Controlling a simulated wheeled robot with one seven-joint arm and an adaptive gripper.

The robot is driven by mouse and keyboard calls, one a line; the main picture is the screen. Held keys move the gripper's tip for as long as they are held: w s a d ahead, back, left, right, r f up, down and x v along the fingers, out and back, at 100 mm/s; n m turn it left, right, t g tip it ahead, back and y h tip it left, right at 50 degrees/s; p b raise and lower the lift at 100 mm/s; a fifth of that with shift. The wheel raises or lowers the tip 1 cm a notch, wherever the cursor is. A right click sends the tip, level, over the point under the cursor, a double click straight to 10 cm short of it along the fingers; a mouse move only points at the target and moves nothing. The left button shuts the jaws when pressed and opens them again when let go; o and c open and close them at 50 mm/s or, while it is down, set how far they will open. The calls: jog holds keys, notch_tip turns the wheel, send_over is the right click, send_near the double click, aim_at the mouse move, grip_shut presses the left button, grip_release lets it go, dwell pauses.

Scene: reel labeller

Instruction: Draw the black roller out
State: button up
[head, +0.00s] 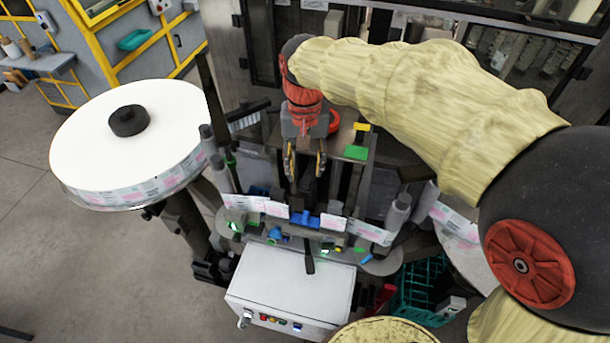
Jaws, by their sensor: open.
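My gripper (305,166) hangs over the middle of the labeller, with its two fingers apart and pointing down. A dark upright part shows between and below the fingers, but I cannot tell whether it is the black roller. A small black rod-like piece (309,257) stands at the front of the labeller, below the blue block (305,219) and apart from my gripper. I cannot tell for sure which dark part is the roller. My gripper and arm hide part of the labeller behind them.
A large white label reel (135,165) with a black hub (128,121) is at the left. Grey rollers (220,173) guide the label strip (345,231) across the front. A white control box (290,285) stands below. A green crate (420,290) is at the lower right.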

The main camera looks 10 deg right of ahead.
notch_tip(320, 180, up, 7)
dwell(0.3)
jog(key=shift+r, duration=0.1)
dwell(0.4)
jog(key=s+d+f+t+b, duration=0.2)
jog(key=s+d+f+b, duration=0.2)
jog(key=s+f+b, duration=0.2)
jog(key=s+d+f+n+t+b, duration=0.1)
jog(key=s+d+f+b, duration=0.3)
jog(key=s+f+b, duration=0.2)
jog(key=s+d+f+t+b, duration=0.2)
jog(key=s+d+f+b, duration=0.2)
jog(key=f, duration=0.5)
jog(key=s+b, duration=0.2)
jog(key=shift+d+f+t+b, duration=0.2)
jog(key=shift+f+t+b, duration=0.05)
jog(key=shift+t+b, duration=0.1)
jog(key=shift+c, duration=0.2)
dwell(0.7)
